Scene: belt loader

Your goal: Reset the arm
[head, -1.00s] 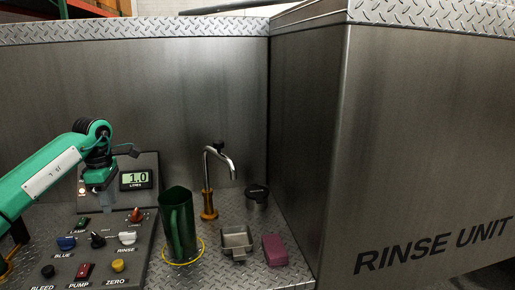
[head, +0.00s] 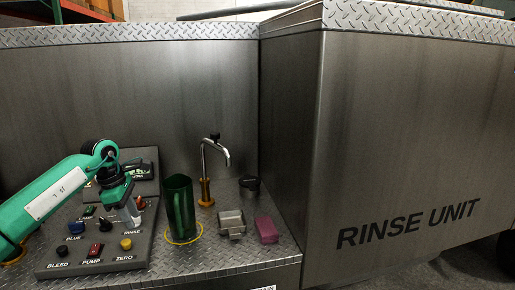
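My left arm comes in from the left in the head view, green with a white label. My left gripper (head: 132,212) points down over the control panel (head: 133,258), close to the RINSE switch. I cannot tell whether its fingers are apart or whether it touches the switch. The upright display box (head: 148,167) behind is mostly hidden by my arm. My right gripper is out of view.
A green jug (head: 180,207) stands in a yellow ring (head: 184,241), right of the panel. Behind it is a tap (head: 206,180). A metal tray (head: 231,222), a pink block (head: 266,230) and a dark cup (head: 249,188) stand further right. The RINSE UNIT wall (head: 400,150) bounds the right.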

